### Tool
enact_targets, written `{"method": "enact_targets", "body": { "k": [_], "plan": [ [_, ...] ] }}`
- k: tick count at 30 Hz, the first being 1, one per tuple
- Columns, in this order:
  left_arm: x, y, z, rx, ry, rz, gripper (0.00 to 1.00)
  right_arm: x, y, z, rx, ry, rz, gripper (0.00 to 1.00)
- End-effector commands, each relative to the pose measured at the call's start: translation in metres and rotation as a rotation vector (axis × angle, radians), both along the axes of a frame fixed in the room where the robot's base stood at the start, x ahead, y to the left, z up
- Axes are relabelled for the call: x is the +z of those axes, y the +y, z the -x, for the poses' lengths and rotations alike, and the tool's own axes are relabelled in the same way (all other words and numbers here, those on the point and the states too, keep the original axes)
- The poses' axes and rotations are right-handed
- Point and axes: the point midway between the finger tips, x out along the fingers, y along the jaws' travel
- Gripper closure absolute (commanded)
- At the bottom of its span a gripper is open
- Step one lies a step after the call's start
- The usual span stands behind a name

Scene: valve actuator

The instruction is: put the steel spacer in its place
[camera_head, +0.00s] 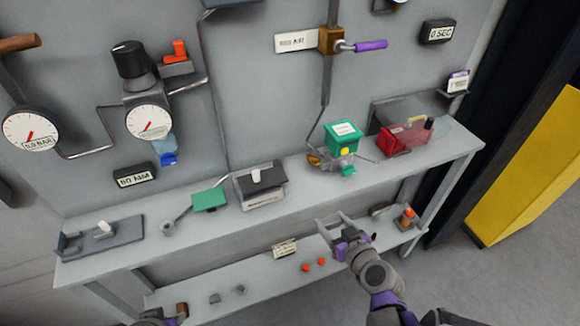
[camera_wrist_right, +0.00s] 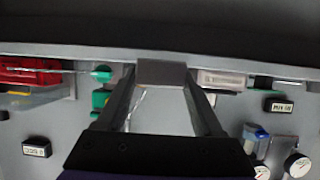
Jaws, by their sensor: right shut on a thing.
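My right gripper (camera_head: 335,226) is over the lower shelf in the head view, with its fingers pointing toward the bench. In the right wrist view it (camera_wrist_right: 161,78) is shut on a plain grey block (camera_wrist_right: 161,73), which looks like the steel spacer and spans the gap between the fingertips. In the head view the block is hard to make out. The green-topped valve actuator (camera_head: 343,135) stands on the upper bench, apart from the gripper. Only a small dark and purple part of my left gripper (camera_head: 158,317) shows at the bottom edge; its fingers cannot be made out.
The lower shelf (camera_head: 255,272) holds two red caps (camera_head: 313,265), small dark grey parts (camera_head: 214,298) and a label plate (camera_head: 285,248). On the bench (camera_head: 225,224) are a black-topped box (camera_head: 259,183), a green part (camera_head: 209,200), a grey fixture (camera_head: 104,232) and a red case (camera_head: 403,136).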

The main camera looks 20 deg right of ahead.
Motion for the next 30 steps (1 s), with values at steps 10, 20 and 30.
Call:
{"method": "enact_targets", "body": {
  "k": [10,20,30],
  "plan": [
    [-0.002,0.000,0.001,0.000,0.001,0.000,0.67,0.008,0.003,-0.016,0.017,0.001,0.001,1.00],
    [-0.001,0.000,0.000,0.000,0.001,0.000,0.67,0.008,0.009,-0.102,0.014,-0.001,0.000,1.00],
    [0.000,0.000,0.000,0.000,0.000,0.000,0.67,0.008,0.011,-0.136,0.012,0.000,0.001,1.00]
  ]
}}
